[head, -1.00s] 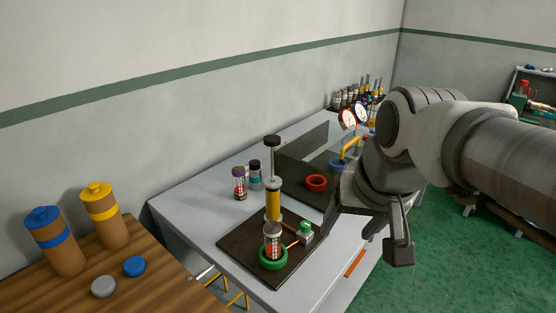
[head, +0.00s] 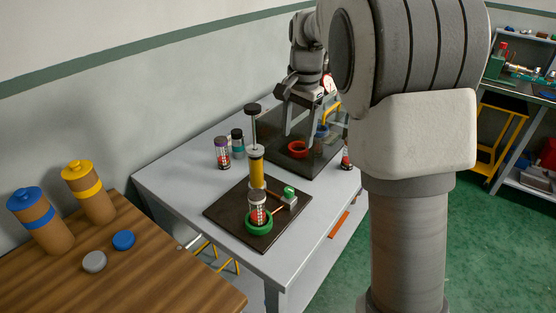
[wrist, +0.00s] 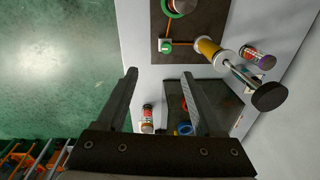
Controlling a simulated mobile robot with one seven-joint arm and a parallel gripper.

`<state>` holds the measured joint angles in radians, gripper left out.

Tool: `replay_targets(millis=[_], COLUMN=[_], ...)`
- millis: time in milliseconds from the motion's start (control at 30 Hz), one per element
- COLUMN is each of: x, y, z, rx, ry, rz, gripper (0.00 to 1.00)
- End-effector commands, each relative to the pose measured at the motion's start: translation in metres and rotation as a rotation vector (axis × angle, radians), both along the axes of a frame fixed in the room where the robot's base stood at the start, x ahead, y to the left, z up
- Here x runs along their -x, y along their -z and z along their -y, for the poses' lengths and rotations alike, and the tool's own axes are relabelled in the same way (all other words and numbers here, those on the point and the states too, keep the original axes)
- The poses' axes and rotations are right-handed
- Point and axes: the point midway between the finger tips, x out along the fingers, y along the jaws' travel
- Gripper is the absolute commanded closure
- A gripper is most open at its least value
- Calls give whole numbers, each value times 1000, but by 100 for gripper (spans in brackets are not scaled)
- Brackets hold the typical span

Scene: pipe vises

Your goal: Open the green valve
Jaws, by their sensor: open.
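I cannot tell which of the two is the valve. In the wrist view the green knob (wrist: 166,47) and part of the green ring (wrist: 178,8) lie beyond my fingertips, near the top edge. My gripper (head: 315,132) is open and empty above the far board, its fingers (wrist: 159,78) apart from both green parts.
A red ring (head: 299,149) and a blue ring (head: 321,131) are on the far board. Two small canisters (head: 223,153) stand left of the pump; another canister (head: 346,158) stands near the table's right edge. The pump's tall black-topped plunger (wrist: 270,96) rises high. The table's near left is clear.

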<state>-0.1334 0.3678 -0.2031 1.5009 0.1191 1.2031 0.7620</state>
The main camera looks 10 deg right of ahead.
Motion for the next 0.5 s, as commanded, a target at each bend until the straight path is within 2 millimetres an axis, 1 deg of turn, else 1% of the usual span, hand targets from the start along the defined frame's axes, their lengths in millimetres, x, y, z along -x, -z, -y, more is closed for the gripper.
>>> replay_targets(millis=[33,100,200,333,500], x=[-11,-23,-36,-46,-49], y=[9,20,33,43,52], z=[-1,-2,-4,-5,-6], rx=[6,11,18,26,28], ry=[26,64,106,140,153], rz=[-19,-39,-61,-78,-85], gripper=[31,31,31,31,31])
